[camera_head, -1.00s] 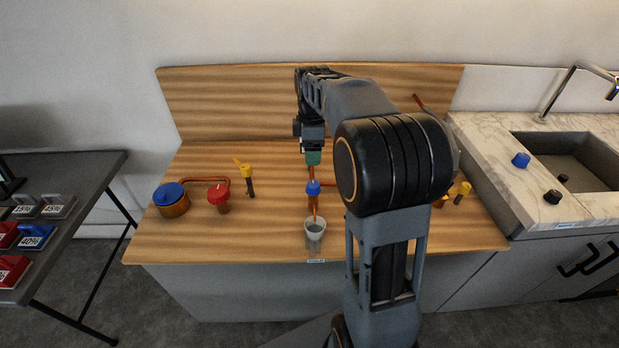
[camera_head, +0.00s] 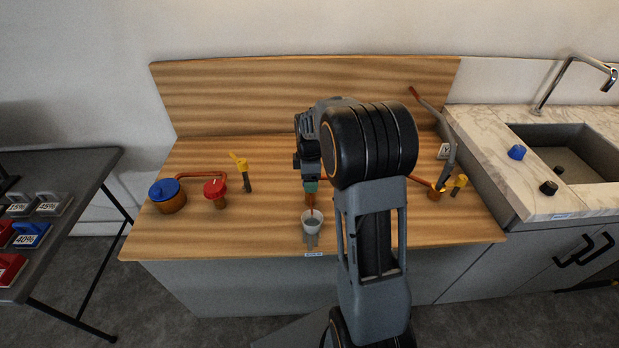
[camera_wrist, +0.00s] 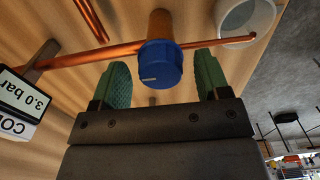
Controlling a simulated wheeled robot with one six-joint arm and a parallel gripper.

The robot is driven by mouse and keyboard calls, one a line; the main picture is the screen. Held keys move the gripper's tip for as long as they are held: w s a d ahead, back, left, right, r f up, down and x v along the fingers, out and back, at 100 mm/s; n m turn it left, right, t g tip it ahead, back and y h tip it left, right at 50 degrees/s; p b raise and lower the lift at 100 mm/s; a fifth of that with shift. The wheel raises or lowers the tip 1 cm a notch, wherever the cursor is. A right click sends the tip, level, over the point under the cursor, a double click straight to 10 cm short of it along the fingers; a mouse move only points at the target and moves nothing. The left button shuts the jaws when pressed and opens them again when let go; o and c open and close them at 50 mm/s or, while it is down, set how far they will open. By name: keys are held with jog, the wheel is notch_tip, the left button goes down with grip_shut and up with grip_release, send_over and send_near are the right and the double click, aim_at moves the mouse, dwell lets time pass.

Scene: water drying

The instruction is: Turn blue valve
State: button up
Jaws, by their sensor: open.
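The blue valve (camera_wrist: 160,65) is a ribbed round knob with a white mark, on a copper pipe (camera_wrist: 95,57). In the wrist view it lies between the two green fingertips of my gripper (camera_wrist: 161,82), with a visible gap on each side. The fingers are apart and do not appear to touch it. In the head view my gripper (camera_head: 311,187) points down over the bench, and the blue valve is hidden behind it.
A white cup (camera_head: 311,224) stands just in front of my gripper and also shows in the wrist view (camera_wrist: 246,20). A blue-lidded pot (camera_head: 167,196), red valve (camera_head: 215,189) and yellow valve (camera_head: 241,163) stand left. A pressure display (camera_wrist: 27,95) is near the pipe.

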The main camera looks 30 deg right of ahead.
jog(key=shift+f, duration=0.1)
jog(key=shift+c, duration=0.4)
jog(key=c, duration=0.8)
jog(key=shift+c, duration=0.2)
jog(key=m, duration=0.9)
jog(key=shift+m, duration=0.3)
jog(key=m, duration=0.4)
jog(key=shift+m, duration=2.3)
